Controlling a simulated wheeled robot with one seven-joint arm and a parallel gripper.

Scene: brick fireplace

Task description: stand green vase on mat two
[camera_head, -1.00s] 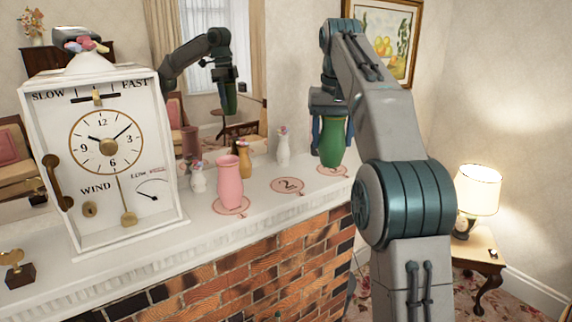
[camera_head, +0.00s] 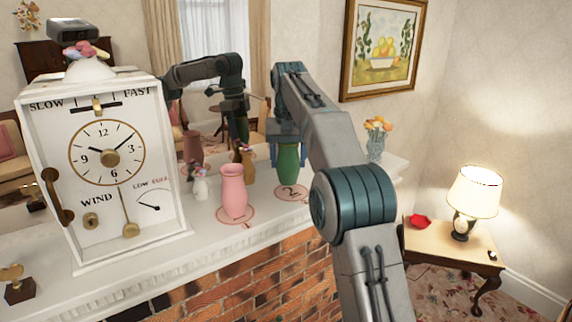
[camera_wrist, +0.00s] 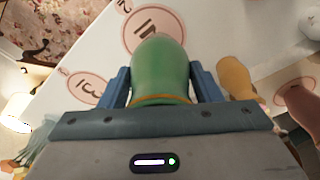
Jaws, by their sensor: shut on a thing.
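The green vase (camera_head: 288,165) is upright in my gripper (camera_head: 287,146). My gripper is shut on its upper part, with one blue finger on each side in the wrist view (camera_wrist: 160,88). The vase is over mat two (camera_head: 292,194), a round pink mat with a 2 on the white mantel. Its lower end covers part of this mat in both views. I cannot tell whether its base touches the mat. The mat also shows in the wrist view (camera_wrist: 146,24).
A pink vase (camera_head: 233,190) stands on mat one (camera_head: 230,222) to the left. A small white vase (camera_head: 200,184) and an ochre vase (camera_wrist: 235,75) are nearby. Mat three (camera_wrist: 88,88) is bare. A large white clock (camera_head: 100,165) stands left, and a flower vase (camera_head: 376,140) right.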

